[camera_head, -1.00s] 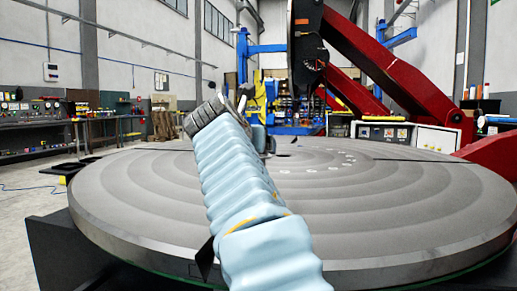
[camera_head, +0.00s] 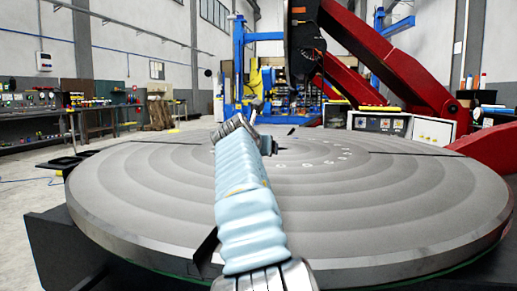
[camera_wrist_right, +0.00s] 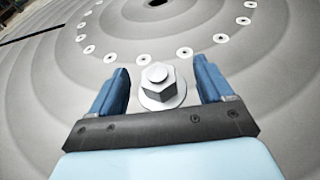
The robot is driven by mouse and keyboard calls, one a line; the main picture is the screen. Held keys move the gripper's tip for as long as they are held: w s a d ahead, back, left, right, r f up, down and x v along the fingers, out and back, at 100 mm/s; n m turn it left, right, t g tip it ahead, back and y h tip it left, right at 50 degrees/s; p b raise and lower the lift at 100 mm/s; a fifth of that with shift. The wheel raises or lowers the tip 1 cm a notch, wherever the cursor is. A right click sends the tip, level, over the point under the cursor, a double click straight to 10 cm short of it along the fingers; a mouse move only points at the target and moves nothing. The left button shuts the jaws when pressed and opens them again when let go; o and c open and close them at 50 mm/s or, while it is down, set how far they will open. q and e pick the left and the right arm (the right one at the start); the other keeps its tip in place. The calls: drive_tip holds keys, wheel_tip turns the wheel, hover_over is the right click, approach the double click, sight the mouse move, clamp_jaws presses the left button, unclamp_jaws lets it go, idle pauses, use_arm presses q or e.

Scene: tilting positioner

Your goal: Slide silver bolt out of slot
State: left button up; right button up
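The silver bolt (camera_wrist_right: 160,84), a hex head on a round flange, sits upright on the grey round table (camera_wrist_right: 285,85) in the right wrist view. Any slot under it is hidden by the flange. My right gripper (camera_wrist_right: 160,70) is open, with one blue finger to the left of the bolt head and one to the right. Clear gaps show on both sides, and neither finger appears to touch it. In the head view my right arm reaches over the round table (camera_head: 400,220), and I cannot make out the bolt there. My left gripper is not in view.
Pale round inserts form an arc around a dark centre hole (camera_wrist_right: 157,3). A dark radial slot (camera_head: 410,154) crosses the table's right side. A red tilting frame (camera_head: 400,75) stands behind at right. The table's right side is clear.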

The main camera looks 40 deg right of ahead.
drive_tip(key=c, duration=1.3)
drive_tip(key=shift+r, duration=0.1)
drive_tip(key=shift+c, duration=0.2)
drive_tip(key=shift+r, duration=0.1)
drive_tip(key=shift+s+a+b, duration=0.25)
drive_tip(key=shift+a+b, duration=0.05)
drive_tip(key=shift+a, duration=0.05)
drive_tip(key=s+a+b, duration=0.4)
drive_tip(key=a+b, duration=0.1)
drive_tip(key=shift+s+a, duration=0.3)
idle(0.6)
